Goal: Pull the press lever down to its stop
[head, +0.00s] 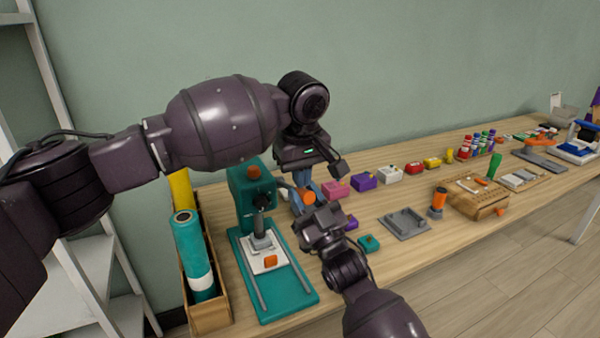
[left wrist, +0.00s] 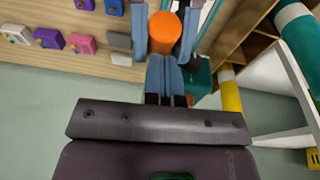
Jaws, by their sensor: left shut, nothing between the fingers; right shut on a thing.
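The teal press (head: 240,200) stands on its teal base (head: 296,304). Its lever ends in an orange knob (head: 308,197) to the right of the column, roughly level with the dark pivot. In the left wrist view the knob (left wrist: 165,33) sits between two blue fingers of my right gripper (left wrist: 167,35). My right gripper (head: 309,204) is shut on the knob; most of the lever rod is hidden. My left gripper (head: 302,178) is shut and empty, pointing down close beside the knob; its closed fingers show in the left wrist view (left wrist: 167,68).
A white plate (head: 257,266) with an orange block (head: 270,261) lies on the press base. A wooden box with rolls (head: 193,262) stands left. Coloured blocks (head: 364,181), a grey plate (head: 404,223) and a wooden block (head: 478,206) lie to the right.

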